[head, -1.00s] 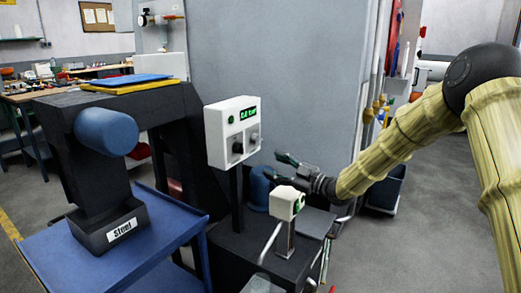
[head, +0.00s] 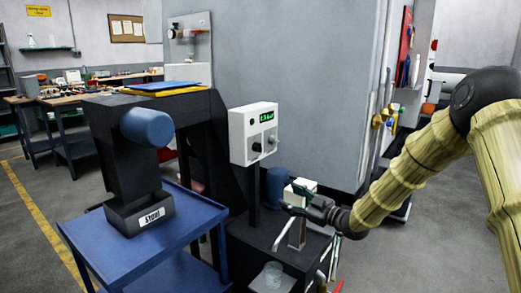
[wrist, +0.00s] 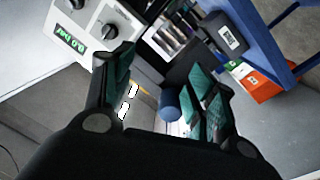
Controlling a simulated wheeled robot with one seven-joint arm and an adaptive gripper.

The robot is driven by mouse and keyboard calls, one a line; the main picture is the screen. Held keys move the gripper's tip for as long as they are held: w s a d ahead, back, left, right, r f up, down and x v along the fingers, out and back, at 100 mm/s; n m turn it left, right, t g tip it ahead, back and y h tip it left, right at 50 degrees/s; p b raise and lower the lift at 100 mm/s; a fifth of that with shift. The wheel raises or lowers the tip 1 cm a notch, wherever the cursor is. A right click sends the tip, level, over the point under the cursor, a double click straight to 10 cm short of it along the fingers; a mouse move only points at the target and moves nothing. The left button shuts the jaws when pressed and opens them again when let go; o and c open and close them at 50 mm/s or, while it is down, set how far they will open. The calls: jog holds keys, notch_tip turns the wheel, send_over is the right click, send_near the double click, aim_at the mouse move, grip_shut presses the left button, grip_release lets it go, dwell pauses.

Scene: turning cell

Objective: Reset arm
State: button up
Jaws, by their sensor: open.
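My gripper (head: 292,197) is at the end of my arm, which reaches in from the right in the head view. Its fingers point left and overlap the small white device on a metal post (head: 297,230); I cannot tell whether they touch it. In the wrist view my gripper (wrist: 162,82) has its dark green-padded fingers spread apart, with nothing held between them. A blue cylinder (wrist: 170,103) shows beyond the fingers. The white control box (head: 253,134) with a green display stands left of my gripper and also shows at upper left in the wrist view (wrist: 97,22).
A clear cup (head: 273,273) stands on the dark bench near the front. A grey wall block (head: 290,75) rises behind. Open floor (head: 430,265) lies at the right.

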jog(key=s+d+f+m+g+h, duration=0.15)
jog(key=s+f, duration=0.25)
jog(key=f, duration=0.4)
jog(key=s+f+m+h, duration=0.3)
jog(key=s+f, duration=0.1)
jog(key=f, duration=0.5)
jog(key=s+f+m+h, duration=0.25)
jog(key=s+f, duration=0.25)
jog(key=f, duration=0.3)
jog(key=s+d+f+m+g+h, duration=0.1)
jog(key=s+d+f+m+g, duration=0.1)
jog(key=s+f, duration=0.6)
jog(key=s+d+f+m+g+h, duration=0.25)
jog(key=s+f, duration=0.35)
jog(key=s, duration=0.5)
jog(key=s+d+f+m+g+h, duration=0.1)
jog(key=s+d+f+g, duration=0.1)
jog(key=s, duration=0.7)
jog(key=s+d+f+m+g+h, duration=0.1)
jog(key=s+d+g, duration=0.1)
jog(key=s, duration=0.7)
jog(key=s+d+f+m+g+h, duration=0.1)
jog(key=s+d+f+m+g, duration=0.1)
jog(key=s, duration=0.7)
notch_tip(320, 180, up, 18)
jog(key=p, duration=1.8)
jog(key=shift+w, duration=0.35)
